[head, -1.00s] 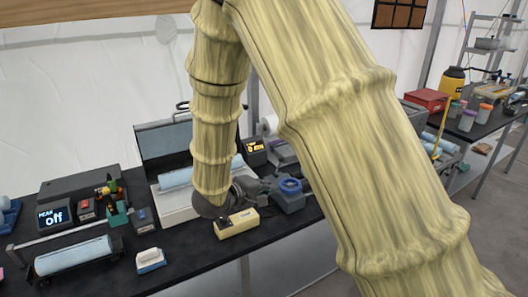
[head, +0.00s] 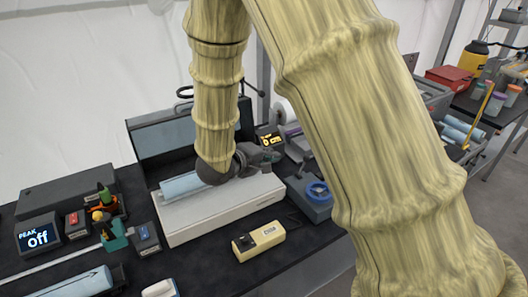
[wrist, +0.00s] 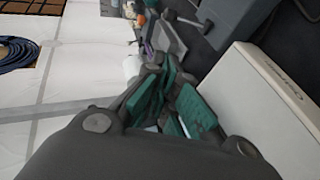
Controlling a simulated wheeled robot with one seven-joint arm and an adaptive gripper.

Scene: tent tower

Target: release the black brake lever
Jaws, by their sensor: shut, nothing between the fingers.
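My gripper (head: 270,157) is shut and empty in the head view, in front of the raised grey lid and above the right part of the white machine base (head: 225,208). Its green-padded fingers (wrist: 172,103) show in the wrist view, beside the white base (wrist: 275,105). I cannot tell for sure which part is the black brake lever. My arm hides part of the machine.
A cream box (head: 262,240) with a black end stands in front of the base. A blue-knobbed grey device (head: 317,195) is to its right.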

